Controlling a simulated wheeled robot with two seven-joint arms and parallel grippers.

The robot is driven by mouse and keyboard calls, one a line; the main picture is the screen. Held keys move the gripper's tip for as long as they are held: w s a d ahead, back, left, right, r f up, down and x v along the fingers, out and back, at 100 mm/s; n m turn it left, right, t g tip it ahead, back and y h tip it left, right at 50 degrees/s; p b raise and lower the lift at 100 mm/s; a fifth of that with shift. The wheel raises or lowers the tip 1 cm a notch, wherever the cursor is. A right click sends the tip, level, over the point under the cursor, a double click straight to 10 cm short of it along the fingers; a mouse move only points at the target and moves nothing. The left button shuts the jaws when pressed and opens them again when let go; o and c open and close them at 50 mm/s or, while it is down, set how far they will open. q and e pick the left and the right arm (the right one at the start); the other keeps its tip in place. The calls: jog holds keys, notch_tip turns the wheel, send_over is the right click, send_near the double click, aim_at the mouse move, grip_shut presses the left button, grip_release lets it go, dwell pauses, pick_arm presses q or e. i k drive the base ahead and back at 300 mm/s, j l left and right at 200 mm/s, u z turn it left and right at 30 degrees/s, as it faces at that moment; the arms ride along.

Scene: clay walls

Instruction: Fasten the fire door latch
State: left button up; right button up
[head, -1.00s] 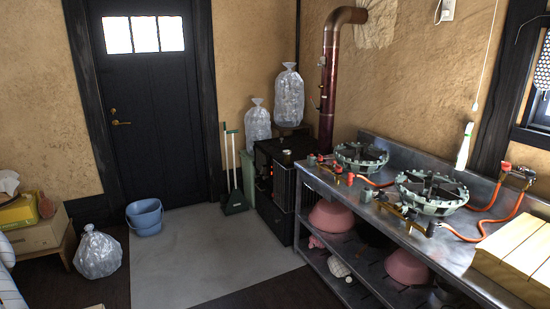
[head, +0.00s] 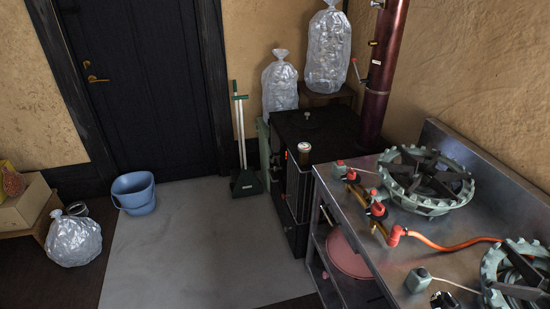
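The black stove (head: 318,128) stands against the back wall, left of the steel counter. Its dark front side (head: 298,195) is seen at a steep angle, with a small orange glow near its upper left edge. I cannot make out the fire door's latch, or whether the door is shut. Neither of my grippers is in the head view.
A can (head: 304,150) is at the stove's near top edge. The steel counter (head: 405,270) with gas burners (head: 425,178) and an orange hose stands right of the stove. A dustpan (head: 246,183) and blue bucket (head: 136,193) stand left. The grey floor (head: 200,245) before the stove is clear.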

aim_at(280, 153)
jog(key=i+j+u, duration=0.1)
jog(key=i+j, duration=0.15)
jog(key=i, duration=0.35)
jog(key=i+j, duration=0.25)
jog(key=i, duration=0.4)
jog(key=i+j+u, duration=0.15)
jog(key=i, duration=0.45)
jog(key=i+j+u, duration=0.1)
jog(key=i, duration=0.55)
jog(key=j, duration=0.1)
